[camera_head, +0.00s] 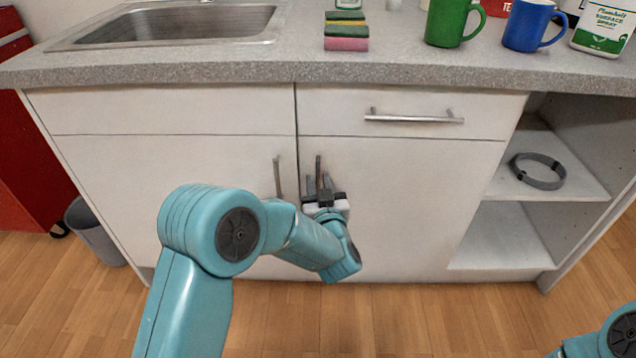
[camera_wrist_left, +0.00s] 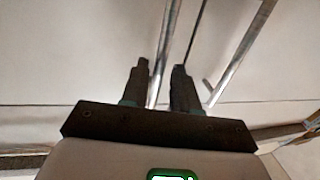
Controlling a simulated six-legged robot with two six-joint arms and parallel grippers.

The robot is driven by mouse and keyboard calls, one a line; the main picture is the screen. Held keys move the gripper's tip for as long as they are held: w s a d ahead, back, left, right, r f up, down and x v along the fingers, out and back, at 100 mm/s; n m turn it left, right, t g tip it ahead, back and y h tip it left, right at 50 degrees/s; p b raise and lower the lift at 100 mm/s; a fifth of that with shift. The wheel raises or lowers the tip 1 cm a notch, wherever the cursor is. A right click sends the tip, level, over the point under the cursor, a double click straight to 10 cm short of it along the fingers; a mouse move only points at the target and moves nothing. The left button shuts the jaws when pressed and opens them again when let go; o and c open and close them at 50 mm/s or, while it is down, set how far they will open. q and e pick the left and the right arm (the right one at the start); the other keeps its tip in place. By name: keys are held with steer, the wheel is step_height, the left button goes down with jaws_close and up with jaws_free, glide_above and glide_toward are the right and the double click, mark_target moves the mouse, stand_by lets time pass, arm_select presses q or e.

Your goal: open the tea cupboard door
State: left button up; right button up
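The white cupboard below the counter has a left door (camera_head: 160,190) and a right door (camera_head: 420,200), both looking shut. No label shows which is the tea cupboard door. The left door's upright metal handle (camera_head: 277,176) and the right door's handle (camera_head: 319,167) stand near the middle seam. My left gripper (camera_head: 319,183) is at the right door's handle. In the left wrist view, its dark fingers (camera_wrist_left: 161,72) are apart, with one handle bar (camera_wrist_left: 168,45) between them and the other handle (camera_wrist_left: 240,55) to the right. My right gripper is out of view.
A drawer handle (camera_head: 414,118) juts out above the right door. Open shelves (camera_head: 520,240) with a grey ring (camera_head: 537,171) are at the right. A grey bin (camera_head: 95,232) stands left of the cupboard. The counter (camera_head: 240,68) holds mugs and sponges. Floor in front is clear.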

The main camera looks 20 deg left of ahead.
arm_select(q)
steer(key=shift+x, duration=0.95)
jaws_close()
steer(key=shift+s+d, duration=0.1)
steer(key=shift+d, duration=0.05)
